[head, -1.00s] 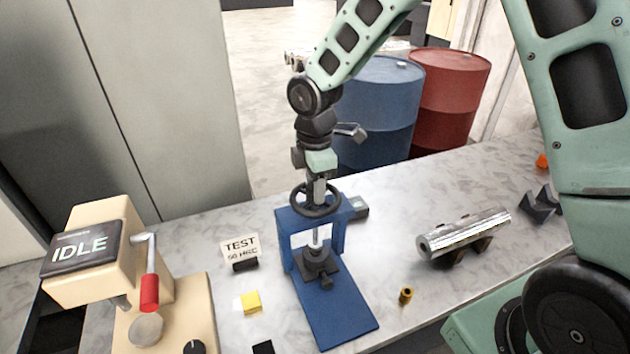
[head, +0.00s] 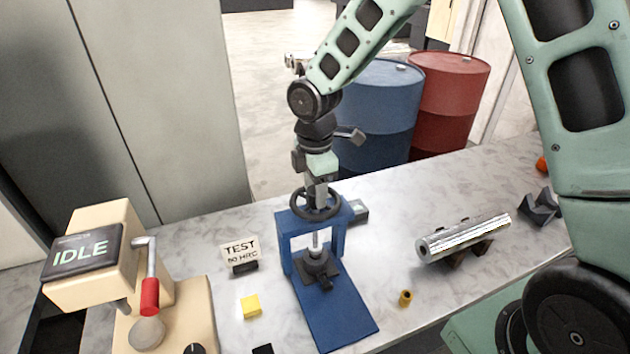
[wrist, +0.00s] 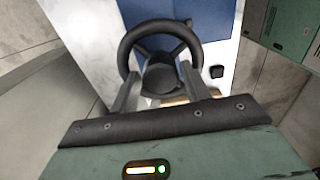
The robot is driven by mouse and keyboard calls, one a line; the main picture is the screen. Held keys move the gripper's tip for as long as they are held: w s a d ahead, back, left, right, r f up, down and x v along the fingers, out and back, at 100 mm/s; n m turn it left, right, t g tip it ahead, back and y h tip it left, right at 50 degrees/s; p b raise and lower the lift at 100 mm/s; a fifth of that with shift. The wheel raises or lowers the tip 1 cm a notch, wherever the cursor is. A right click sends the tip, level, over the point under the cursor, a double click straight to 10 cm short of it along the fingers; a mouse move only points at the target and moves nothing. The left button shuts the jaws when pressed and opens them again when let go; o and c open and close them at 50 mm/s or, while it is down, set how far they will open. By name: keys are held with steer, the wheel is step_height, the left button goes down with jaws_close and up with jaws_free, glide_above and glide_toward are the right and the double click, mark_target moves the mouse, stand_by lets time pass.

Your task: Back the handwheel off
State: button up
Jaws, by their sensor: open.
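The black handwheel (head: 315,204) lies flat on top of the blue press frame (head: 338,310) on the table. It also shows in the wrist view (wrist: 160,81), with its hub and spokes between my fingers. My gripper (head: 318,194) points down from above, right at the wheel. In the wrist view my gripper (wrist: 158,92) is open, one finger on each side of the hub. I cannot tell whether the fingers touch the wheel. Below the frame's bridge, a shiny vertical spindle (head: 316,241) runs down to a dark clamp block (head: 317,269).
A beige tester (head: 100,230) reading IDLE, with a red-handled lever (head: 150,296), stands at left. A TEST sign (head: 240,252), a yellow block (head: 250,306) and a brass bushing (head: 405,298) sit near the press. A metal cylinder (head: 464,238) rests on supports at right. Barrels stand behind the table.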

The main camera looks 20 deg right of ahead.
step_height(320, 180, up, 17)
steer(key=b, duration=0.3)
steer(key=shift+r, duration=0.2)
